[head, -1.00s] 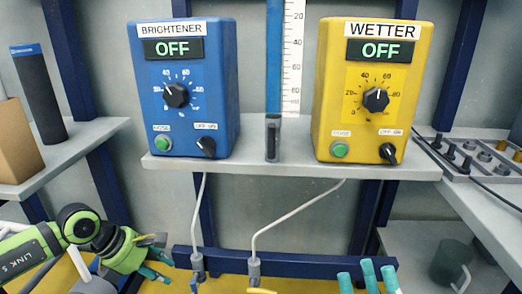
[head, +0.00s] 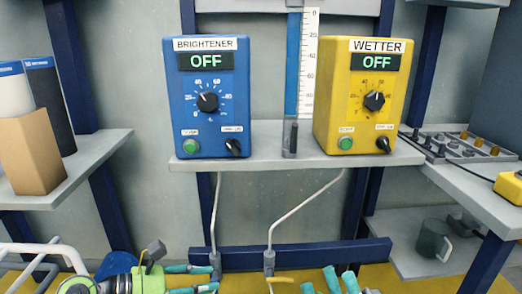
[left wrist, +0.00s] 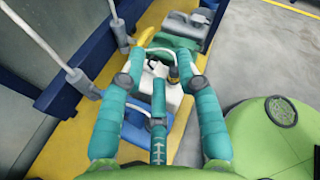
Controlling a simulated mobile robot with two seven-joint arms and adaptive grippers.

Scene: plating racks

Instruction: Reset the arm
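My left gripper (head: 194,279) is low in the head view, left of centre. Its teal fingers point right and stand apart with nothing between them. In the left wrist view (left wrist: 157,76) its fingers are spread over a yellow bench with white and blue containers beneath. I cannot tell the height above them. My right gripper (head: 331,281) shows at the bottom edge of the head view. Its teal fingertips point up and stand apart, empty; the rest of it is cut off.
The blue brightener box (head: 207,110) and yellow wetter box (head: 362,112) stand on a grey shelf (head: 270,160); both read OFF. A blue rail (head: 320,256) runs below, with pipes above the bench. A cardboard box (head: 33,150) is at left, a dark mug (head: 433,240) at right.

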